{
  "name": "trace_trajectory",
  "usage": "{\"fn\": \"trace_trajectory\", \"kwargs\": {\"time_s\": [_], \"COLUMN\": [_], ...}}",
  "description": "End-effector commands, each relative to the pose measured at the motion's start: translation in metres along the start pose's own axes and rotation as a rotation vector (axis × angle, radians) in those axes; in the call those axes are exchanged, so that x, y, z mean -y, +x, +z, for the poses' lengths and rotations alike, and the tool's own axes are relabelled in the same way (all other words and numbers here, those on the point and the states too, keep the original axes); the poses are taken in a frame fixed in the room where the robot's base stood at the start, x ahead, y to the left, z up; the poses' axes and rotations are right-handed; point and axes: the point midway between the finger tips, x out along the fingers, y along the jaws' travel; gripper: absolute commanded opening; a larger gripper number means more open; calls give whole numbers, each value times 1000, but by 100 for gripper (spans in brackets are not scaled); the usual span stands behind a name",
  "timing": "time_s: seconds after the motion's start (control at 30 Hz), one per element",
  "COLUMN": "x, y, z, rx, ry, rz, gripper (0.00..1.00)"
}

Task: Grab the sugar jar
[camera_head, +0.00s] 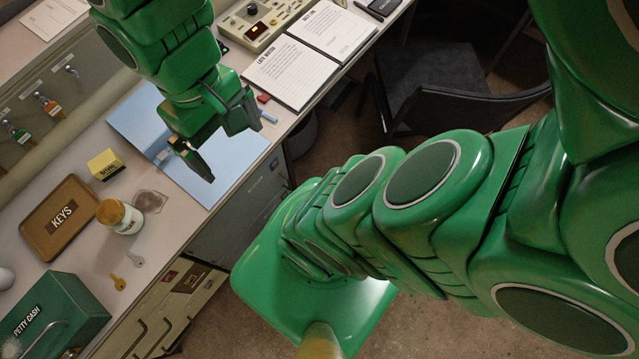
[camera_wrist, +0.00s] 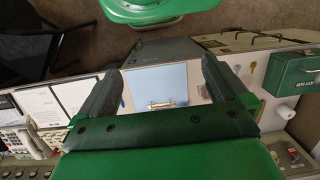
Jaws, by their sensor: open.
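The sugar jar (camera_head: 127,219), a small whitish jar with a tan lid, stands on the desk at the left of the head view. It is beside the brown keys tray, with a dark-edged square coaster or stain on its other side. My gripper (camera_head: 236,152) is open and empty above the blue desk mat, up and to the right of the jar and clearly apart from it. In the wrist view my gripper (camera_wrist: 160,70) shows both fingers spread, with the blue mat between them. I cannot make out the jar in the wrist view.
The blue mat (camera_head: 225,165) has bare room.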

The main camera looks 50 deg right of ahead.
Motion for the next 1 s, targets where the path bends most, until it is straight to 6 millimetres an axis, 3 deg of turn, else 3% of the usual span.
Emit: {"fn": "trace_trajectory", "kwargs": {"time_s": [0.03, 0.17, 1.0], "x": [-17, -10, 99], "y": [2, 7, 61], "z": [-1, -7, -104], "rx": [13, 27, 239], "ry": [54, 59, 245], "rz": [41, 13, -463], "gripper": [100, 100, 100]}}
